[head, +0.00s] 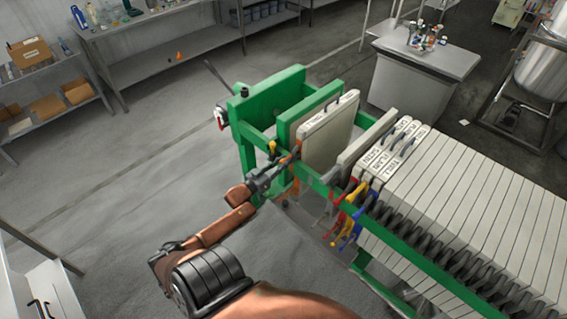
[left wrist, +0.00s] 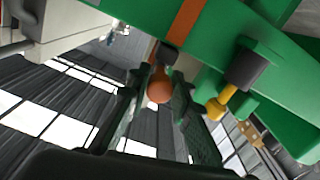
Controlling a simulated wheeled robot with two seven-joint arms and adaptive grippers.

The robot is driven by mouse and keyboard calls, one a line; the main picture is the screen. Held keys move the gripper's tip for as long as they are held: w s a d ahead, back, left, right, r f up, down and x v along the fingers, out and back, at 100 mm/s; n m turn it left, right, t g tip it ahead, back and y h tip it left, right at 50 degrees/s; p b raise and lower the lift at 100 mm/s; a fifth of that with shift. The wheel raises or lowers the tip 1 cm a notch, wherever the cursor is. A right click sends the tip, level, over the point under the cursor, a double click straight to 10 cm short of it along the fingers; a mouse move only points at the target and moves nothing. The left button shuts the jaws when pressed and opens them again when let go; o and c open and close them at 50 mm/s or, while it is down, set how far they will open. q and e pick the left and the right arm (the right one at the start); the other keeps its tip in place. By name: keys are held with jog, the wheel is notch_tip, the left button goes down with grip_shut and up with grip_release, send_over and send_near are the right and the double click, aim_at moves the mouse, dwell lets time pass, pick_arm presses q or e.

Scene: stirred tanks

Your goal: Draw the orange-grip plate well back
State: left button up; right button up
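The orange grip (left wrist: 159,90) hangs below the green side rail (head: 320,183). In the left wrist view it lies between the two fingers of my left gripper (left wrist: 165,98), close to the left finger. The fingers stand apart, and I see no clear squeeze on the grip. In the head view my left gripper (head: 282,172) is at the rail, under a pale plate (head: 329,134) with a dark top handle. The gripper hides most of the grip there. A yellow grip (left wrist: 220,104) hangs a little to the right in the wrist view. My right gripper is not in view.
Right of the pale plate is a gap, then a narrower plate (head: 366,146) and a long pack of plates (head: 470,195). Red (head: 334,196) and blue (head: 350,233) grips hang near the pack. The green end frame (head: 262,108) stands left.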

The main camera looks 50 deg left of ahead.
pick_arm(q)
jog(key=o, duration=0.4)
jog(key=s, duration=0.4)
jog(key=s+d, duration=0.1)
jog(key=s, duration=0.3)
jog(key=s+d, duration=0.1)
jog(key=s, duration=0.3)
jog(key=shift+w, duration=0.1)
